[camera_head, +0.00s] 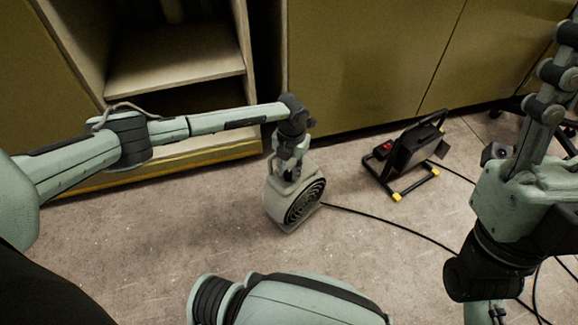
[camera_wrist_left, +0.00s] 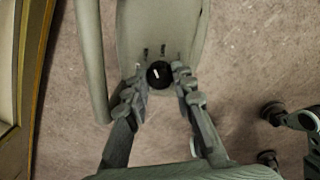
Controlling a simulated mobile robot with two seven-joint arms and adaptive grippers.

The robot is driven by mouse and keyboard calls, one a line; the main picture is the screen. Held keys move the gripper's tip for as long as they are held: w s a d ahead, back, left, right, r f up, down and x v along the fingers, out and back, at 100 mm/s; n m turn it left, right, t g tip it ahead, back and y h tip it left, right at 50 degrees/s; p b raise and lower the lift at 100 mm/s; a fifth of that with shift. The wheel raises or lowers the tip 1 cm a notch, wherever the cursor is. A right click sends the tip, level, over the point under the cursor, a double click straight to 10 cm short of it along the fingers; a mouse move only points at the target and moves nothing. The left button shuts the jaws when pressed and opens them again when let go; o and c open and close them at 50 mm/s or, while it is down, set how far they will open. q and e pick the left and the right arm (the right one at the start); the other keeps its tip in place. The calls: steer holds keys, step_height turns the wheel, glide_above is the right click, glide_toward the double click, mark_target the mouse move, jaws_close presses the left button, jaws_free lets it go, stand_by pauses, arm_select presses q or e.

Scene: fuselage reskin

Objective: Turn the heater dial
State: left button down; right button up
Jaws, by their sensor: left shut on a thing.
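A small grey-beige heater (camera_head: 293,203) stands on the floor in front of the cabinets, its round dark grille facing right. Its black dial (camera_wrist_left: 159,74), with a white mark, is on top in the left wrist view. My left gripper (camera_head: 289,168) reaches down onto the heater top. In the left wrist view its fingers (camera_wrist_left: 158,80) are on either side of the dial and closed on it. The dial is hidden by the gripper in the head view. My right gripper (camera_head: 546,108) is raised at the right edge, partly cut off; its opening cannot be made out.
A black work lamp (camera_head: 410,152) on a stand with yellow feet is right of the heater. A black cable (camera_head: 400,228) runs across the floor from the heater. An open cabinet with a shelf (camera_head: 175,70) and closed cabinet doors (camera_head: 370,60) line the back. Floor left of the heater is clear.

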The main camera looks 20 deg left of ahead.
mark_target(290, 172)
arm_select(q)
steer(key=n+p, duration=0.1)
steer(key=n, duration=0.1)
steer(key=n+p, duration=0.2)
steer(key=n, duration=0.1)
steer(key=shift+r+n, duration=0.2)
steer(key=shift+n, duration=0.1)
steer(key=n+p, duration=0.2)
steer(key=n, duration=0.2)
steer(key=shift+f+n+p, duration=0.1)
steer(key=shift+n+p, duration=0.25)
steer(key=shift+n, duration=0.05)
steer(key=shift+f+n+p, duration=0.1)
steer(key=shift+n+p, duration=0.3)
steer(key=shift+n, duration=0.5)
arm_select(e)
steer(key=w+a+f+n+g+h, duration=0.1)
steer(key=w+a+f+g, duration=0.3)
steer(key=w+f+g, duration=0.6)
steer(key=shift+w+a+f+g+h, duration=0.15)
steer(key=shift+f+g+h, duration=0.4)
steer(key=shift+g, duration=0.65)
arm_select(q)
steer(key=c, duration=1.3)
jaws_free()
steer(key=shift+o, duration=0.2)
step_height(290, 172, up, 12)
steer(key=shift+w, duration=0.2)
